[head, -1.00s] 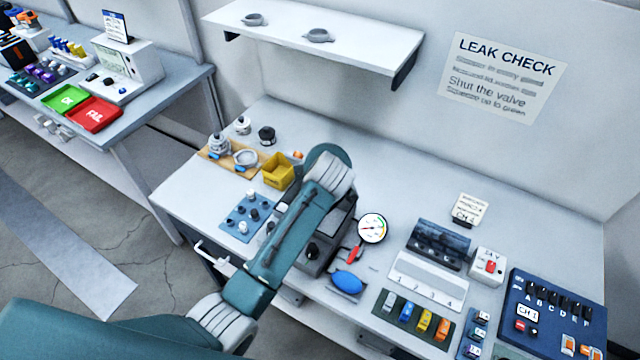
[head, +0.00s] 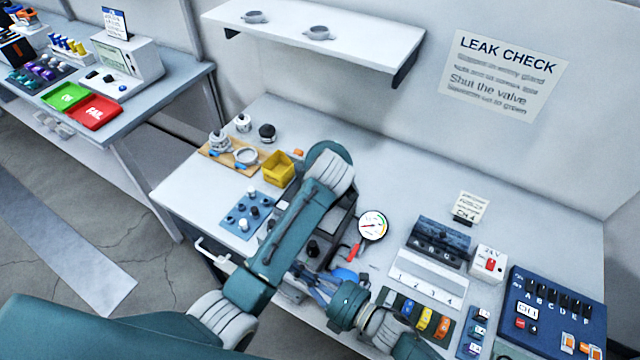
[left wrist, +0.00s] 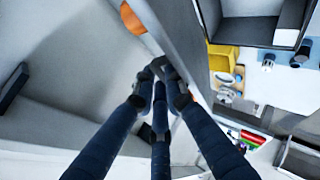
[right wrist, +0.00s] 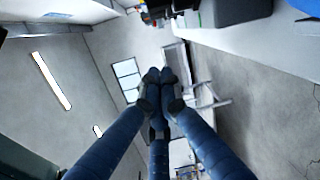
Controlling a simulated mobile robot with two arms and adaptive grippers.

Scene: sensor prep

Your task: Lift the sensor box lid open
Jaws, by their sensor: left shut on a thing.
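The grey sensor box (head: 340,222) is on the bench in the head view, largely hidden behind my left arm. In the left wrist view my left gripper (left wrist: 164,72) is shut on the edge of a grey panel, which looks like the box lid (left wrist: 172,35). An open dark-rimmed box shape (left wrist: 258,41) is to its right. In the head view the left fingertips are hidden by the arm. My right gripper (right wrist: 162,77) has its fingertips together with nothing seen between them. In the head view it is beside the box front, over the blue bulb (head: 345,275).
A round gauge (head: 372,226) with a red-handled valve (head: 352,250) stands right of the box. The yellow bin (head: 278,168) and blue sensor tray (head: 248,214) are to its left. A numbered white rack (head: 425,280) lies to the right.

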